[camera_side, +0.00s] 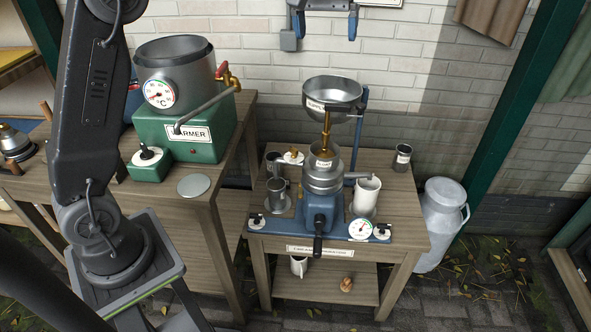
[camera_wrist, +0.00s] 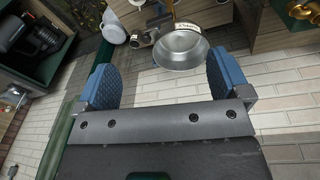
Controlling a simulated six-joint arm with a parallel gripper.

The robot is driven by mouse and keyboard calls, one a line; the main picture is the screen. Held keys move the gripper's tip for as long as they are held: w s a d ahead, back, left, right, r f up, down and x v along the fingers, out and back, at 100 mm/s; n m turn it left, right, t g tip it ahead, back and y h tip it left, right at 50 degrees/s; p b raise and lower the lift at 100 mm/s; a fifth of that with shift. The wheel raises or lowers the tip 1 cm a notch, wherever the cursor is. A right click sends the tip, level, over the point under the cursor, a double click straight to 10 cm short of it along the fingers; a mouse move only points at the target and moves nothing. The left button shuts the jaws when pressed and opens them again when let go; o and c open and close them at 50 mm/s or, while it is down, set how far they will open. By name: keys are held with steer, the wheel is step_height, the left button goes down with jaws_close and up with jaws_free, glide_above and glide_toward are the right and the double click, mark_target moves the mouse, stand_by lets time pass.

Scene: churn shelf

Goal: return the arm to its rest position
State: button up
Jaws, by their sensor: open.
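My gripper (camera_side: 322,22) is at the top of the side view, high above the workbench, in front of the brick wall. Its two blue-padded fingers are spread apart with nothing between them. In the wrist view my gripper (camera_wrist: 163,88) is also open and empty. A steel bowl (camera_wrist: 181,50) shows beyond the fingers there, apart from them. In the side view the same steel bowl (camera_side: 333,92) sits on the machine below my gripper, with clear air between.
A blue separator machine (camera_side: 319,205) stands on the wooden bench (camera_side: 410,225), with metal and white cups beside it. A green warmer (camera_side: 185,130) with a steel pot stands on the left table. A milk can (camera_side: 440,222) stands on the floor at right. The air around my gripper is free.

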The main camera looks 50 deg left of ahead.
steer(key=s+d+m+t, duration=0.1)
steer(key=s+m, duration=0.1)
steer(key=s, duration=0.6)
steer(key=s+d+m+t, duration=0.1)
steer(key=s+d+m, duration=0.1)
steer(key=s, duration=0.6)
steer(key=s+f+m+t, duration=0.2)
steer(key=s+f, duration=0.8)
steer(key=s, duration=0.2)
steer(key=shift+s+d+f+m, duration=0.15)
steer(key=shift+d+f+m, duration=0.1)
steer(key=shift+m, duration=0.05)
